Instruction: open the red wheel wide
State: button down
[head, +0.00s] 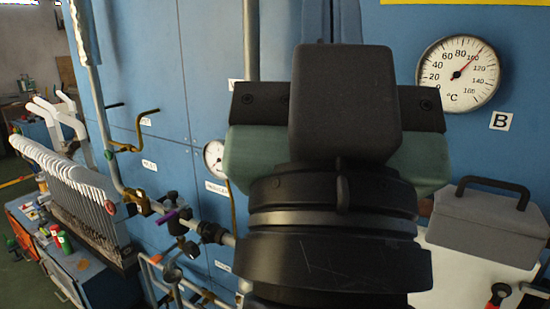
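A small red wheel (109,208) shows at the left, beside the right end of a row of white upright plates and close to a brass fitting on the pipe. It is small in the picture, and how far it is turned cannot be told. My gripper (345,105) is large in the middle right, seen from behind with my dark wrist below it. It is well to the right of the red wheel in the picture. Its fingertips are hidden behind its own body, so whether it is open or holds anything does not show.
Pipes with a brass valve (140,201) and a purple lever (170,215) run along the blue cabinets (205,60). A small gauge (214,158) and a large temperature dial (459,73) are mounted there. A grey toolbox (485,225) stands at right. Floor shows at far left.

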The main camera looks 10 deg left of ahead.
aim_at(110, 207)
jog(key=i+j, duration=0.2)
jog(key=j, duration=0.3)
jog(key=i+j+u, duration=0.1)
jog(key=i+j, duration=0.15)
jog(key=j, duration=0.25)
jog(key=i+j, duration=0.25)
jog(key=j, duration=0.25)
jog(key=i+j+u, duration=0.1)
jog(key=j, duration=0.4)
jog(key=i+j, duration=0.35)
jog(key=i+j+u, duration=0.1)
jog(key=i+j, duration=0.2)
jog(key=j, duration=0.25)
jog(key=i+j, duration=0.25)
jog(key=j, duration=0.2)
